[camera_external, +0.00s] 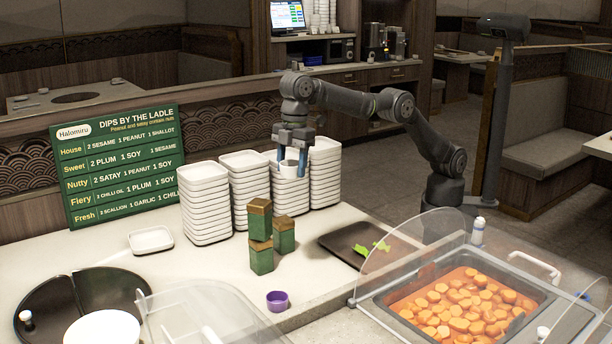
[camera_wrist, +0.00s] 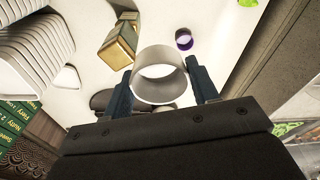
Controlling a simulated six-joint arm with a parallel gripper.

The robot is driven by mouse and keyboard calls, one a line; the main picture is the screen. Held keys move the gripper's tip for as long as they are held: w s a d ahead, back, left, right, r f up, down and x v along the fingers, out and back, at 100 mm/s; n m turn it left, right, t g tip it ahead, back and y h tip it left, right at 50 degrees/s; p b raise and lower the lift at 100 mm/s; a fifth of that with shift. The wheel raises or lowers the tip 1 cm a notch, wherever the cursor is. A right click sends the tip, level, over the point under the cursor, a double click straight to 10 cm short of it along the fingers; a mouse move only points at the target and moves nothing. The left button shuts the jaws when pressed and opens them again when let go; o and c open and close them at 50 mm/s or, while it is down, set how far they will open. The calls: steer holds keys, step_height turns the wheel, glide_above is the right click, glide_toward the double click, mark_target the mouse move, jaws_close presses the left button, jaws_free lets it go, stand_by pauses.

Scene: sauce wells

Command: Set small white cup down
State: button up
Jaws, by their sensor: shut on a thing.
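The small white cup (camera_external: 289,168) is held in my gripper (camera_external: 290,166), in front of the stacks of white dishes and above the counter. In the wrist view the cup (camera_wrist: 158,76) sits between the two blue fingers of my gripper (camera_wrist: 160,85), which press on its sides.
Stacks of white dishes (camera_external: 204,205) stand behind the green-and-gold boxes (camera_external: 261,257). A purple cup (camera_external: 277,301) stands in front. A dark tray (camera_external: 340,243) with green bits lies right, near the clear guard over the food pan (camera_external: 377,303). Counter around a single white dish (camera_external: 151,240) is free.

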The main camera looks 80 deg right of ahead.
steer(key=s+a+f+n, duration=0.1)
steer(key=s+a+f, duration=0.1)
steer(key=s+a, duration=0.15)
step_height(320, 180, down, 19)
steer(key=shift+a+f, duration=0.2)
steer(key=shift+a, duration=0.05)
steer(key=shift+w, duration=0.1)
steer(key=s+a+f, duration=0.1)
steer(key=a+f, duration=0.1)
steer(key=a, duration=0.1)
steer(key=s+a+f, duration=0.2)
steer(key=a, duration=0.2)
steer(key=s+a+f, duration=0.2)
steer(key=a+f, duration=0.1)
steer(key=shift+s+a, duration=0.1)
steer(key=shift+a, duration=0.05)
step_height(320, 180, down, 2)
steer(key=shift+f, duration=0.8)
steer(key=shift+f, duration=0.1)
